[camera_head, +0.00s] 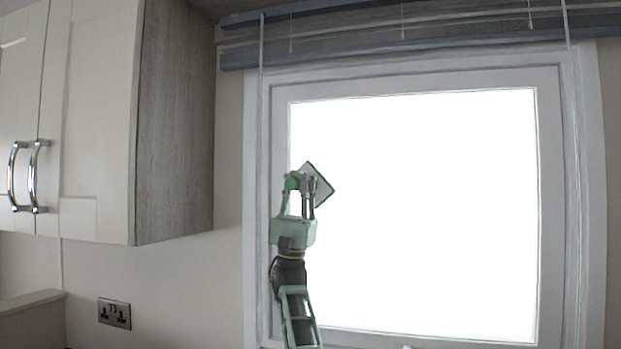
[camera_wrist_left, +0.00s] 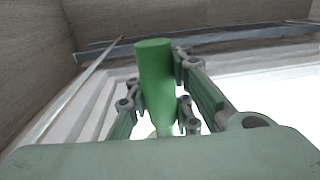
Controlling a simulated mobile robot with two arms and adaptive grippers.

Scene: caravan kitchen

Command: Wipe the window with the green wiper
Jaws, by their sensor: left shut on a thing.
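The window (camera_head: 420,215) is a bright white pane in a pale frame. My left gripper (camera_head: 300,180) is raised in front of its left edge, about mid-height. It is shut on the green wiper, whose green-edged grey head (camera_head: 320,184) shows tilted, like a diamond, against the left part of the pane. In the left wrist view the wiper's green handle (camera_wrist_left: 155,80) stands between the fingers of the gripper (camera_wrist_left: 160,105). I cannot tell whether the head touches the glass. My right gripper is not in view.
A wall cabinet (camera_head: 175,125) with chrome handles juts out left of the window. A folded blind (camera_head: 400,40) and its cords hang across the top. A wall socket (camera_head: 114,313) is at lower left. The space before the pane's right part is clear.

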